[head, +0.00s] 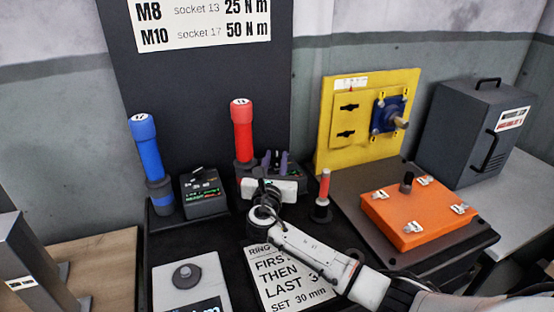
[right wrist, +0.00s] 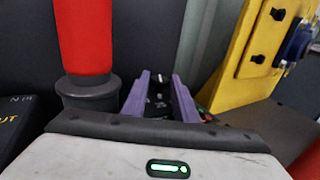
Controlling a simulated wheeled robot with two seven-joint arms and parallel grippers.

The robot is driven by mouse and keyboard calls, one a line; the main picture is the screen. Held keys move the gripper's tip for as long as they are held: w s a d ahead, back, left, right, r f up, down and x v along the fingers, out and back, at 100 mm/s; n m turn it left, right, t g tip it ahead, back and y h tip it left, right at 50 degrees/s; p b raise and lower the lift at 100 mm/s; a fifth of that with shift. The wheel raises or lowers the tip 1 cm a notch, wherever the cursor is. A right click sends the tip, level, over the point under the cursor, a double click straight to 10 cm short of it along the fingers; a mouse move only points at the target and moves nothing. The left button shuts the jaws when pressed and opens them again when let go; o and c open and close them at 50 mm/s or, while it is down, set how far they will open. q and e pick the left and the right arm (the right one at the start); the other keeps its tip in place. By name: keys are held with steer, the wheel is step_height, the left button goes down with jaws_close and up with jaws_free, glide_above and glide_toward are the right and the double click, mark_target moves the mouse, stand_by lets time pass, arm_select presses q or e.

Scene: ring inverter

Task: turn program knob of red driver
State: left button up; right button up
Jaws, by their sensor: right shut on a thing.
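The red driver (head: 242,132) stands upright in a dark holder at the back of the black bench. It also shows in the right wrist view (right wrist: 84,38). Its dark control box (head: 291,184) is just to its right, partly hidden by my right gripper. My right gripper (head: 276,160) is over this box, its purple fingers (right wrist: 160,78) closed around the small dark program knob (right wrist: 160,98). The knob is mostly hidden between the fingers, so its pointer setting cannot be read. My left gripper is out of view.
A blue driver (head: 145,150) with its own control box (head: 204,193) stands to the left. A small red-handled tool (head: 323,190) stands right of my gripper. A yellow panel (head: 355,145) and an orange box (head: 415,215) are at the right.

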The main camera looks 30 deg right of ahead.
steer(key=o, duration=1)
steer(key=v, duration=1)
steer(key=shift+s+a, duration=0.1)
steer(key=shift+f, duration=0.1)
